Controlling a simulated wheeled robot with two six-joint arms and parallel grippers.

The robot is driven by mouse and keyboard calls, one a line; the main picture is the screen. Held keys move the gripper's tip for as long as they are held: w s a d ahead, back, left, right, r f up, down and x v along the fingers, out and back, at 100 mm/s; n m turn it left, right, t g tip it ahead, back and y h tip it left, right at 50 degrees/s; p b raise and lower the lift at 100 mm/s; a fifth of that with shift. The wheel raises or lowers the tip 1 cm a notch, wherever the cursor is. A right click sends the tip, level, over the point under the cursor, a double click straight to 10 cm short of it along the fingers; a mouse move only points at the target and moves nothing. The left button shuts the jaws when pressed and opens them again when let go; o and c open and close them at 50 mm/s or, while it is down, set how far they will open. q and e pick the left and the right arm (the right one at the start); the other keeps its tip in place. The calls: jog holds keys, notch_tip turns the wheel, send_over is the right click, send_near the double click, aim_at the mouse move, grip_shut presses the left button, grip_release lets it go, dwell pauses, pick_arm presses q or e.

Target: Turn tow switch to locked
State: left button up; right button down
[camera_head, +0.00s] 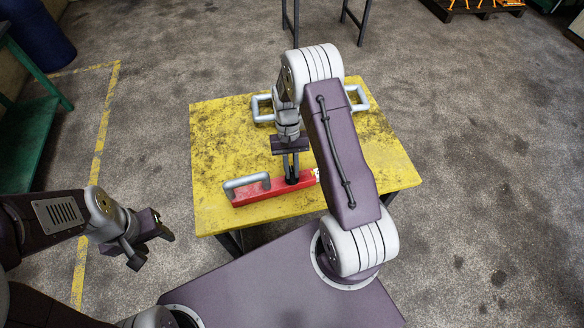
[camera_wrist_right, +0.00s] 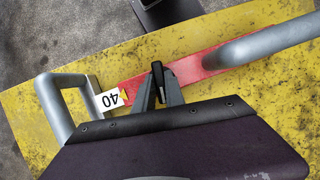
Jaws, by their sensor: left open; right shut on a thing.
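A small black switch lever (camera_wrist_right: 158,73) stands up from the red body. My right gripper (camera_head: 291,172) is over the jack, and its fingers (camera_wrist_right: 160,90) are shut on the lever. The lever's lower part is hidden by the fingers, and I see no lock marking. My left gripper (camera_head: 155,251) is open and empty, left of the table and away from the jack.
The yellow table (camera_head: 222,135) has bare room at its left and right. Grey handles (camera_head: 262,108) (camera_head: 358,97) stand at the table's back. A green bench (camera_head: 30,140) is at the far left. My right arm hides the table's middle.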

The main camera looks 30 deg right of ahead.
jog(key=shift+n+h, duration=0.3)
jog(key=shift+n, duration=0.5)
jog(key=c, duration=1.4)
grip_release()
jog(key=shift+r, duration=0.1)
jog(key=v, duration=0.9)
jog(key=shift+b, duration=0.3)
jog(key=shift+a, duration=0.1)
